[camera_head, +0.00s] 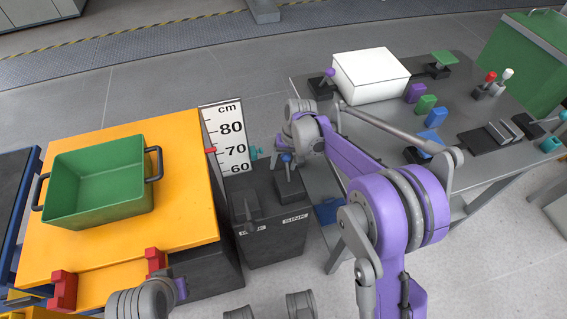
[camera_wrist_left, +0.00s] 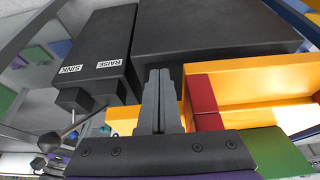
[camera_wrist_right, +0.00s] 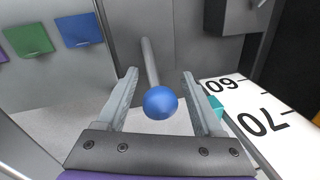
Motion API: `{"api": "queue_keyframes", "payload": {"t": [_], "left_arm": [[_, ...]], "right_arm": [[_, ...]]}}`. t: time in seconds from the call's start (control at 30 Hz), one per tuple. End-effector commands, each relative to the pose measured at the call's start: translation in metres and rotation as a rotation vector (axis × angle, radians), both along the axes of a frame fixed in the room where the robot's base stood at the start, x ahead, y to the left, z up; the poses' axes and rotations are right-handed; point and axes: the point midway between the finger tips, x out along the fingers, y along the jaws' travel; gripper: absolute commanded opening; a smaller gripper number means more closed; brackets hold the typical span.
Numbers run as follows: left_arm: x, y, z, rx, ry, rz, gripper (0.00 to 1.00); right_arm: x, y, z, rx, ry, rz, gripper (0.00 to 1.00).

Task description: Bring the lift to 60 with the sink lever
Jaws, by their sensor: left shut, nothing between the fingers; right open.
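The sink lever, a grey rod with a blue ball (camera_wrist_right: 161,102), rises from the dark control box (camera_head: 262,190) by the SINK label; its ball also shows in the head view (camera_head: 286,158). My right gripper (camera_wrist_right: 160,73) is open, its fingers on either side of the lever, not closed on it. The yellow lift (camera_head: 190,215) carries a green crate (camera_head: 98,180). A red pointer (camera_head: 211,151) stands near 70 on the white cm scale (camera_head: 226,126); a teal marker (camera_head: 253,154) sits at its other edge, between 60 and 70. My left gripper (camera_wrist_left: 160,75) is shut and empty, near the lift's front.
The raise lever (camera_head: 248,205) stands left of the sink lever. A grey table (camera_head: 450,95) on the right holds a white box (camera_head: 371,75), coloured blocks and other levers. My right arm spans the space over the table's near side.

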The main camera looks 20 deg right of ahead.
Motion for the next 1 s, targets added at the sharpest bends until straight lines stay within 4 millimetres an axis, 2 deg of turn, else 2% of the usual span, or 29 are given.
{"api": "queue_keyframes", "payload": {"t": [0.17,0.2,0.57,1.0], "left_arm": [[0.0000,0.0000,0.0002,0.000,0.000,0.000,0.00],[0.0000,0.0000,0.0002,0.000,0.000,0.000,0.00],[0.0000,0.0000,0.0002,0.000,0.000,0.000,0.00],[0.0000,0.0000,0.0002,0.000,0.000,0.000,0.00]], "right_arm": [[0.0000,0.0000,0.0003,0.000,0.000,0.000,0.69],[0.0000,0.0000,0.0003,0.000,0.000,0.000,0.65],[0.0000,0.0000,0.0005,0.000,0.000,0.000,0.00],[0.0000,0.0001,0.0007,0.000,0.000,0.000,0.00]]}}
